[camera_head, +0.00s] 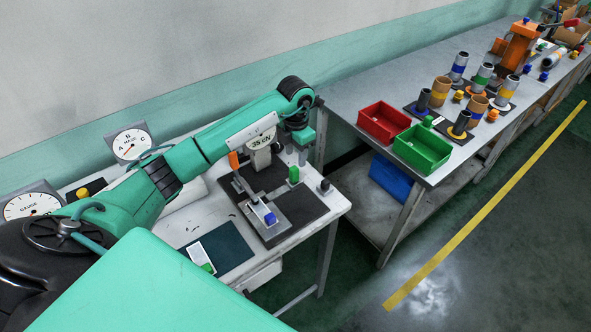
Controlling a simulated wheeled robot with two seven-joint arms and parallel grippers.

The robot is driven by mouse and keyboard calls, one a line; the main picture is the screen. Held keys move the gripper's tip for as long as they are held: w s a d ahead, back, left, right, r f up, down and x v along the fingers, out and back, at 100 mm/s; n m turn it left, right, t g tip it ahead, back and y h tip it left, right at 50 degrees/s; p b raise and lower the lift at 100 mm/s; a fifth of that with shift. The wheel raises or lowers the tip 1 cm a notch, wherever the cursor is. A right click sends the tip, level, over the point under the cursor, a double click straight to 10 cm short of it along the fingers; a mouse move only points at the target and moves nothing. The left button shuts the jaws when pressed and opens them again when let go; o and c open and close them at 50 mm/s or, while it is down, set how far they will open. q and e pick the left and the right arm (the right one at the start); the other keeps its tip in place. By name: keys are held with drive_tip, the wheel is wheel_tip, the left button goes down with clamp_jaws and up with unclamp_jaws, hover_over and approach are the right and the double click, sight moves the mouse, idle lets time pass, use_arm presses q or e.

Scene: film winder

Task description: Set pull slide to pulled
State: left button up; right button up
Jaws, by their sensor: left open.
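A dark base plate (298,212) lies on the near white table. On it is a grey metal slide-like part (257,208) with a blue block (270,218) at its front end; this looks like the pull slide, but I cannot tell its setting. My left arm reaches in from the left, over the table. Its gripper (303,156) points down behind the plate, open, small in view and apart from the blue block. My right gripper is not in view.
A device marked 35 cN (262,142) stands behind the plate, close to my left arm. A green knob (294,174) and a dark post (324,187) stand at the right. A dark mat (222,247) lies left. Red (383,122) and green (422,149) bins sit on the far bench.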

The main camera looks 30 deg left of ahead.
use_arm(q)
wheel_tip(320, 180, up, 6)
drive_tip(key=shift+f+b, duration=0.15)
drive_tip(key=shift+b, duration=0.4)
